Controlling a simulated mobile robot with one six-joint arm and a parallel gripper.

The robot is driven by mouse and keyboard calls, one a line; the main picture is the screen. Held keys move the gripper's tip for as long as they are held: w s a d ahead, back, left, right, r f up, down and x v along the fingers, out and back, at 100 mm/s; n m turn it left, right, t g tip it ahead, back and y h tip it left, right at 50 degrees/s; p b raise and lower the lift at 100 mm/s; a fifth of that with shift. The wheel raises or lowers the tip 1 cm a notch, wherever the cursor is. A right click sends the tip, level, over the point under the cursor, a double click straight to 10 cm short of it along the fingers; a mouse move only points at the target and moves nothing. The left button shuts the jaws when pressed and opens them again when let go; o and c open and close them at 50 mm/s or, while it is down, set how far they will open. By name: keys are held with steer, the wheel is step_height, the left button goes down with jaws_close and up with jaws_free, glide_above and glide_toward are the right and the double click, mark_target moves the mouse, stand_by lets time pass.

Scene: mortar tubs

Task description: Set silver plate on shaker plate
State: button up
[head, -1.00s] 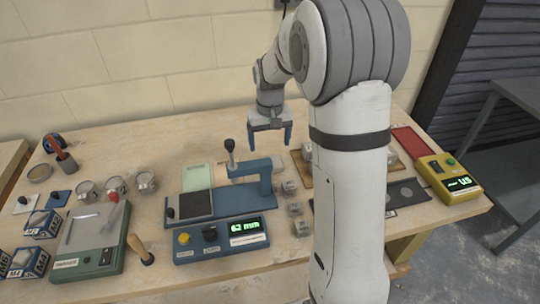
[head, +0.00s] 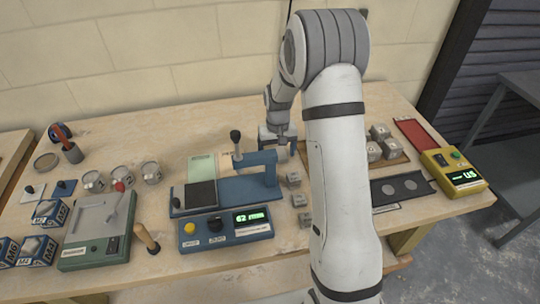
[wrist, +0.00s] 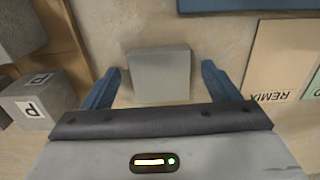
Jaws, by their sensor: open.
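The green shaker at the left carries a grey shaker plate (head: 90,222), with a red-knobbed lever over it. A small pale silver plate (head: 32,192) with a dark knob lies behind the shaker, beside a similar blue plate (head: 66,187). My gripper (head: 279,140) is far from both, behind the blue press at mid-table, and my arm partly hides it. In the wrist view my gripper (wrist: 160,82) is open, with one finger at each side of a grey block (wrist: 161,76). I cannot tell whether the fingers touch it. Neither plate shows in the wrist view.
The blue press (head: 232,187) stands mid-table, with several grey cubes (head: 299,200) beside it. Cubes marked P (wrist: 30,100) lie near the gripper's left in the wrist view. Metal cups (head: 122,176) and blue boxes (head: 35,249) crowd around the shaker.

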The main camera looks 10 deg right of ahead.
steer(key=shift+c, duration=0.3)
steer(key=shift+r, duration=0.1)
steer(key=c, duration=1.2)
